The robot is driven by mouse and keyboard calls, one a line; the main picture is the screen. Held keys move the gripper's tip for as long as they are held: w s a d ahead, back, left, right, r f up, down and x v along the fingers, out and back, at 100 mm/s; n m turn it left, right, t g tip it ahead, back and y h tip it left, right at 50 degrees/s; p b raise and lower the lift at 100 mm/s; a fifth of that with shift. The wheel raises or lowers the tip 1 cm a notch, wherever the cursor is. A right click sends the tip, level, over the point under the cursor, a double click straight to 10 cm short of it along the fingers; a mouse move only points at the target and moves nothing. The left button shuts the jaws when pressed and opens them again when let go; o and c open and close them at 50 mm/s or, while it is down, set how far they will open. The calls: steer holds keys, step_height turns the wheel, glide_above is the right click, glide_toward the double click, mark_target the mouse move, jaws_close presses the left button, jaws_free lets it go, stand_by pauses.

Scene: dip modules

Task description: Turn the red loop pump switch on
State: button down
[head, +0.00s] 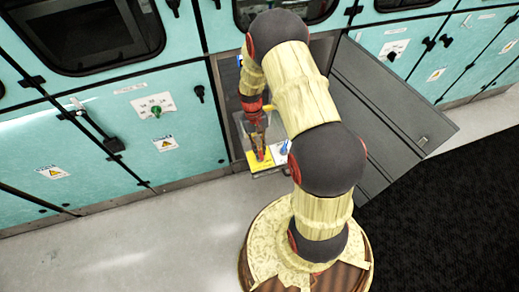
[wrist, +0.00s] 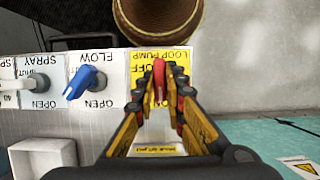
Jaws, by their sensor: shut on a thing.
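The red loop pump switch (wrist: 158,72) stands on a yellow plate (wrist: 143,57) lettered LOOP PUMP and OFF, upside down in the wrist view. In the wrist view my gripper (wrist: 161,80) has its fingers on both sides of the red handle and is shut on it. The handle points roughly along the fingers. The fingers hide much of the plate, including any ON mark. In the head view my gripper (head: 257,143) is over the yellow plate (head: 259,160) inside an open cabinet; the switch is too small there to read its position.
A blue FLOW switch (wrist: 81,82) is beside the loop pump plate, with a white SPRAY handle (wrist: 35,83) beyond it. A white open box (wrist: 45,157) is nearby. An open grey door (head: 392,108) stands right of the cabinet; teal cabinets (head: 200,130) flank it. The grey floor (head: 150,235) is clear.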

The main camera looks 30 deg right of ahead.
steer(key=c, duration=1.8)
jaws_free()
steer(key=shift+c, duration=0.2)
steer(key=shift+r, duration=0.1)
steer(key=v, duration=1.2)
